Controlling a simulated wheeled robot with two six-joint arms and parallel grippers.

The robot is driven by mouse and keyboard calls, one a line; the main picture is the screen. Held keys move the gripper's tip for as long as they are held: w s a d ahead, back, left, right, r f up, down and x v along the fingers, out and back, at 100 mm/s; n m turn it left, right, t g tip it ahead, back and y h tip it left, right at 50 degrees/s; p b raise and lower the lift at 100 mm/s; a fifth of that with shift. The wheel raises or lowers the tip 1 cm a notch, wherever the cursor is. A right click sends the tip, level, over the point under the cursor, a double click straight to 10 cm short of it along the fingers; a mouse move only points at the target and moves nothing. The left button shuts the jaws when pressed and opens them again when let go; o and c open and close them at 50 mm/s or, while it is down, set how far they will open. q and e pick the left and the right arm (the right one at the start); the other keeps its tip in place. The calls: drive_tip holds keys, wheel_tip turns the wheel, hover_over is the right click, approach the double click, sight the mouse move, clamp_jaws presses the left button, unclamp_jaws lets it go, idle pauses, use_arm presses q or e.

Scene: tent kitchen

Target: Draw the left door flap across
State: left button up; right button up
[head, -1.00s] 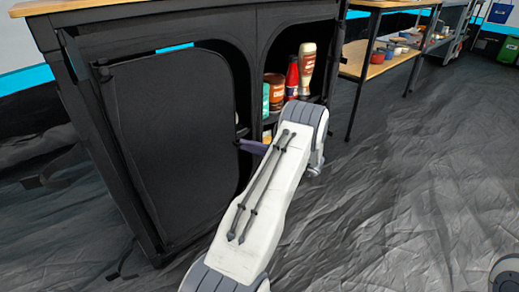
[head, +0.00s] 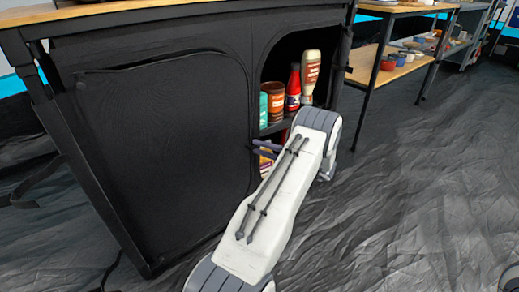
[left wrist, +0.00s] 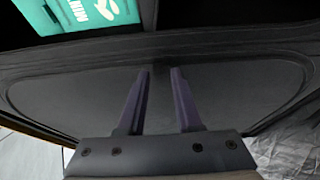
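The left door flap (head: 165,150) is a black fabric panel on the cabinet's left half. In the head view it lies across the left opening, and no gap shows along its top or right edge. My left gripper (head: 258,148) is just right of the flap's right edge, in front of the right compartment. Its two purple fingers stand apart. In the left wrist view the left gripper (left wrist: 158,75) is open, with nothing visible between the fingertips and a dark grey surface beyond them. My right gripper is out of view.
The right compartment is open and holds a ketchup bottle (head: 293,88), a sauce bottle (head: 310,75), a brown jar (head: 274,102) and a green packet (left wrist: 95,12). A wooden shelf table (head: 385,70) stands behind at right.

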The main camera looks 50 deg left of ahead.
use_arm(q)
drive_tip(key=shift+d, duration=0.25)
drive_tip(key=p+v, duration=0.4)
drive_tip(key=v, duration=0.6)
drive_tip(key=shift+d, duration=0.2)
drive_tip(key=shift+w+r, duration=0.1)
drive_tip(key=shift+w, duration=0.1)
